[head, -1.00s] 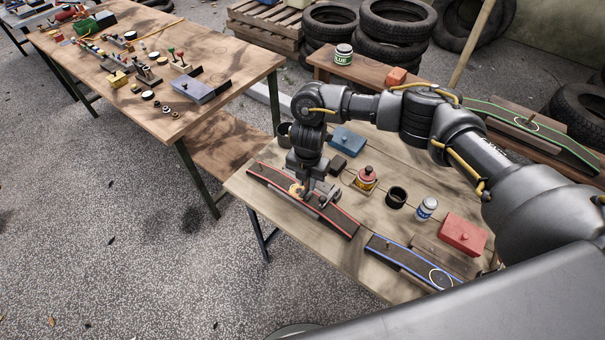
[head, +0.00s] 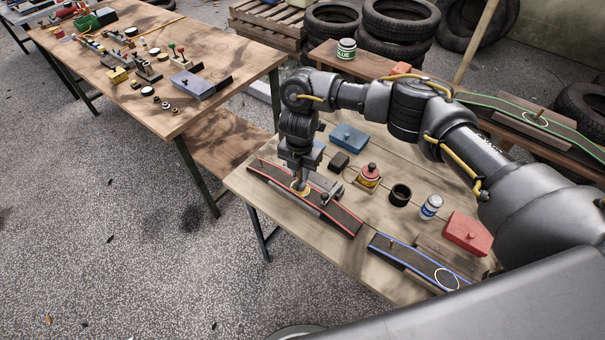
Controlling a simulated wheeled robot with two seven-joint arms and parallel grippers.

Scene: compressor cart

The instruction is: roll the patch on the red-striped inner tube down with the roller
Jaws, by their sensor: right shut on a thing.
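The red-striped inner tube (head: 339,215) is a dark strip with red edges, lying along the near left edge of the wooden table. My right gripper (head: 301,177) points down over this spot. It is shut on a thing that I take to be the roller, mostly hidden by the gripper. I cannot tell whether it touches the patch. My left gripper is not in view.
A blue-striped tube (head: 408,259) lies to the right. Behind the gripper are a blue box (head: 349,137), a red-yellow pot (head: 369,176), a black cup (head: 400,195), a white-blue jar (head: 430,207) and a red box (head: 467,233). A green-striped tube (head: 500,106) lies on the back bench.

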